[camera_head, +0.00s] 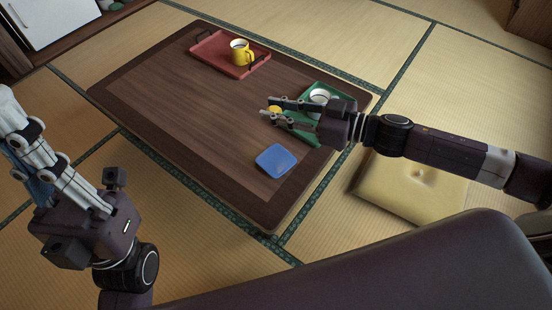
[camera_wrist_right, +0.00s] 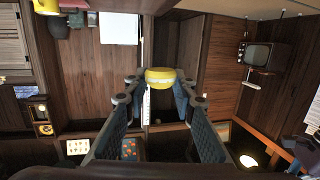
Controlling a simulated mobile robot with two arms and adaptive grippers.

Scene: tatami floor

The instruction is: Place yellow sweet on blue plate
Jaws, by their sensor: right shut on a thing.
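The yellow sweet (camera_wrist_right: 160,76) is held between the fingertips of my right gripper (camera_wrist_right: 160,92); in the head view the sweet (camera_head: 274,109) shows at the fingertips of the right gripper (camera_head: 268,107). The right gripper reaches in from the right, over the green tray and the table. The blue plate (camera_head: 277,160) lies flat on the table near its front right, below the right gripper in the picture, and nothing is seen on it. My left gripper (camera_head: 15,135) is at the left edge, away from the table; its fingertips are not clear.
A green tray (camera_head: 309,137) with a white cup (camera_head: 321,97) is partly hidden by my right gripper. A red tray (camera_head: 206,52) with a yellow mug (camera_head: 240,52) stands at the back of the brown table (camera_head: 170,105). A cushion (camera_head: 408,190) lies at right. The table's middle is clear.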

